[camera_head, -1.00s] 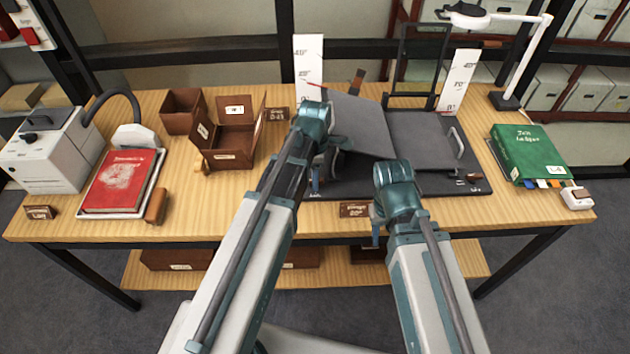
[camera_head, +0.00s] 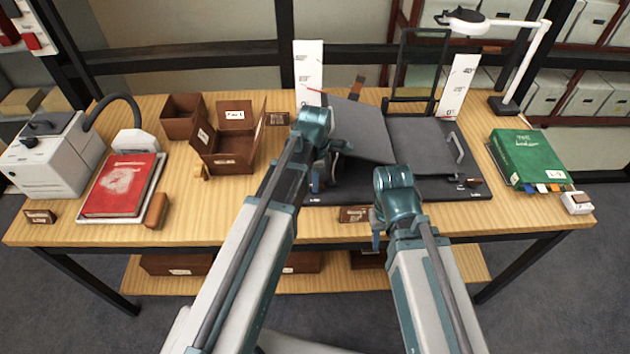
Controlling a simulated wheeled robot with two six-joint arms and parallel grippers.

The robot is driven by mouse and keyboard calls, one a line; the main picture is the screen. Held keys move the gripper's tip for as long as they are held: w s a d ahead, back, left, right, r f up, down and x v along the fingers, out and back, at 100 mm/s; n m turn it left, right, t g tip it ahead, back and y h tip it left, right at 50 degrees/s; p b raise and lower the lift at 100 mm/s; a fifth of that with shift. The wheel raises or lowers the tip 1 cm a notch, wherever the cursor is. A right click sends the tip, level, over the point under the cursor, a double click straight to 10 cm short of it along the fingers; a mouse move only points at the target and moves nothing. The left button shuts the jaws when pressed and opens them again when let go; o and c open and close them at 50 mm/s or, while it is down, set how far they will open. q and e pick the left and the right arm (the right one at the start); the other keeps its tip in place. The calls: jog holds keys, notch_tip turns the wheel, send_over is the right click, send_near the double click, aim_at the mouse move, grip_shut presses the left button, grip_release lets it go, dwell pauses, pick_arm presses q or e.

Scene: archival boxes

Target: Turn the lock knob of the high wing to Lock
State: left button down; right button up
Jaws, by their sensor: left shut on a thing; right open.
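A dark grey cradle (camera_head: 440,188) stands on the table. Its left wing (camera_head: 362,130) is tilted up, higher than the right wing (camera_head: 430,138), which lies nearly flat. My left gripper (camera_head: 318,182) points down at the cradle's front left corner, beside the raised wing. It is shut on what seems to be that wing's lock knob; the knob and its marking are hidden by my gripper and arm. My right gripper (camera_head: 378,234) is open and empty, in front of the cradle's front edge. A small brown knob (camera_head: 472,183) shows at the front right corner.
White angle scales (camera_head: 309,72) and (camera_head: 459,86) stand behind the cradle. A small label block (camera_head: 352,214) sits by my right gripper.

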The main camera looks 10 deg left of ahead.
pick_arm(q)
jog(key=n, duration=0.4)
jog(key=shift+n, duration=2.3)
jog(key=c, duration=0.8)
grip_release()
jog(key=shift+c, duration=0.2)
notch_tip(320, 180, up, 14)
jog(key=p, duration=1.3)
jog(key=shift+p, duration=0.4)
jog(key=shift+f, duration=0.15)
